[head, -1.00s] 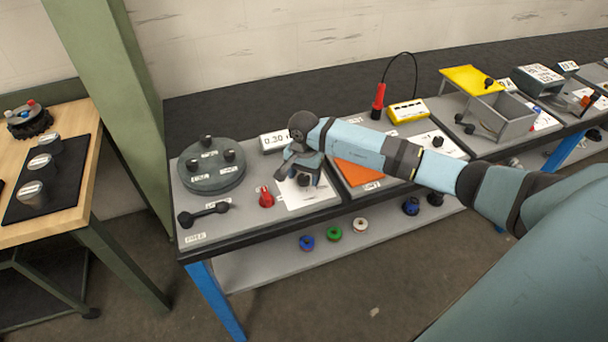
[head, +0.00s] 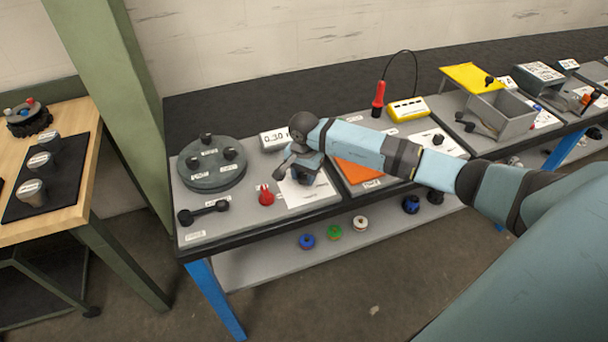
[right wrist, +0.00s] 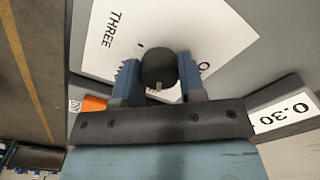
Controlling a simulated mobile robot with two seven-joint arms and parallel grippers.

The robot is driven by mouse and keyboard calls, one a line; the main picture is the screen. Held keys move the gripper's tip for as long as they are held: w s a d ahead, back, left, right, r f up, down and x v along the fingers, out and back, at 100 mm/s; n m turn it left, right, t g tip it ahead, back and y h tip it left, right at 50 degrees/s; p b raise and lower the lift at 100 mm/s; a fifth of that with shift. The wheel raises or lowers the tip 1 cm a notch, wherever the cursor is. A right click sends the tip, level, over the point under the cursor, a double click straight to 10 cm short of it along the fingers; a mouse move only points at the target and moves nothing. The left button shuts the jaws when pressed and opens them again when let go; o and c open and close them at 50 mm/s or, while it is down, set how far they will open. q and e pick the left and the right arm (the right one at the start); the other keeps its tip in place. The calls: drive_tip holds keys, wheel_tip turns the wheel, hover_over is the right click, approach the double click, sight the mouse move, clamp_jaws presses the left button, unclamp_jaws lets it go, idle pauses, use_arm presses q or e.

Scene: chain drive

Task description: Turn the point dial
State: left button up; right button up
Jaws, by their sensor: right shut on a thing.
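The point dial is a black round knob (right wrist: 159,69) with a pale mark on its edge, on a white card (right wrist: 185,28) lettered THREE, in the right wrist view. My right gripper (right wrist: 158,80) is shut on the knob, with a blue finger on either side. In the head view my right gripper (head: 303,172) reaches down over the white card (head: 308,194) and mostly hides the knob. My left gripper is not in view.
A display reading 0.30 (head: 275,139) stands behind the gripper. A red knob (head: 265,196) and a grey round plate with black knobs (head: 212,178) are to the left. An orange plate (head: 358,172) lies to the right, under my forearm.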

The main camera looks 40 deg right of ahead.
sight(305, 175)
drive_tip(key=m+b, duration=0.1)
drive_tip(key=m, duration=0.2)
drive_tip(key=m+b, duration=0.1)
drive_tip(key=m, duration=0.2)
drive_tip(key=shift+b, duration=0.35)
drive_tip(key=m, duration=0.3)
drive_tip(key=shift+m+b, duration=0.3)
drive_tip(key=shift+b, duration=0.1)
drive_tip(key=shift+m, duration=0.8)
drive_tip(key=o, duration=0.9)
drive_tip(key=shift+o, duration=0.2)
drive_tip(key=shift+r, duration=0.1)
wheel_tip(305, 175, up, 14)
drive_tip(key=b, duration=0.1)
